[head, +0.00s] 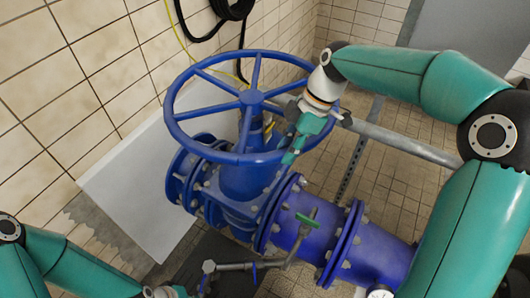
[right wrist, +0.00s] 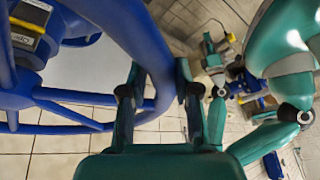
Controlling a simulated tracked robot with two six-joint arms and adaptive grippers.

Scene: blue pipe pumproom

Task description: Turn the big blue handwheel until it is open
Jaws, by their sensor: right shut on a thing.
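The big blue handwheel (head: 252,97) sits level on top of the blue valve (head: 245,178), its spokes running out from a central hub. My right gripper (head: 293,148) comes down from the right and is shut on the rim at the near right side. In the right wrist view, the blue rim (right wrist: 162,62) passes between the two dark fingers of the right gripper (right wrist: 160,82). My left gripper (head: 172,292) is only partly visible at the bottom edge of the head view, away from the wheel; its fingers are cut off.
A blue flanged pipe (head: 310,226) runs from the valve to the lower right. A grey pipe (head: 400,145) passes behind my right arm. A tiled wall (head: 85,60) with a black hose (head: 232,10) stands behind.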

